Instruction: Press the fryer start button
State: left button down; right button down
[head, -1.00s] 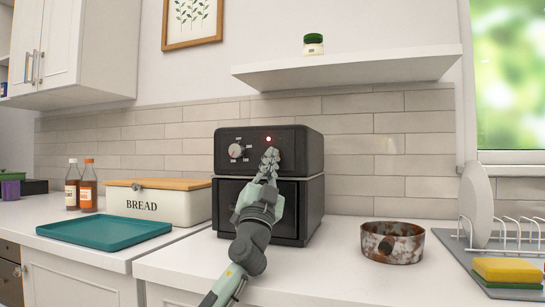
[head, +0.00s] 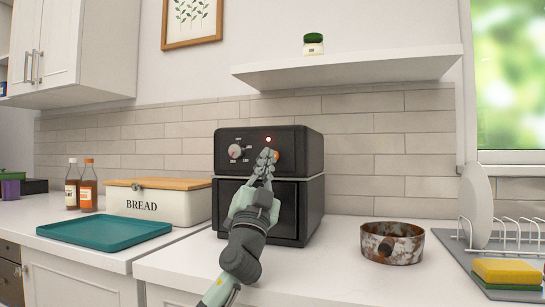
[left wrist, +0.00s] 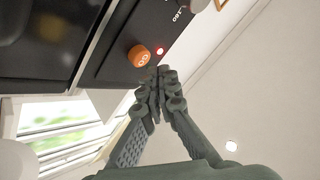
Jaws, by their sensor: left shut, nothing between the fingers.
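The black fryer (head: 302,150) stands on the counter against the tiled wall, with a dial (head: 235,152) on its front and a small red light (head: 268,140). An orange start button (head: 276,155) shows just right of my fingertips; it also shows in the left wrist view as an orange knob-like button (left wrist: 140,55) beside the lit red light (left wrist: 159,51). My left gripper (head: 267,156) is shut and empty, its tips in front of the panel. In the left wrist view the closed tips (left wrist: 160,75) are close beside the button; contact cannot be told. My right gripper is not in view.
A bread box (head: 155,207) and teal tray (head: 105,231) lie left of the fryer. A rusty pan (head: 392,243) and a dish rack (head: 510,240) stand to the right. A shelf (head: 350,70) hangs above. Counter between fryer and pan is clear.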

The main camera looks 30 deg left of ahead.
pick_arm(q)
jog(key=s, duration=0.2)
jog(key=s+d, duration=0.1)
jog(key=s, duration=0.1)
jog(key=shift+s+p, duration=0.25)
jog(key=shift+p, duration=0.1)
dwell(0.7)
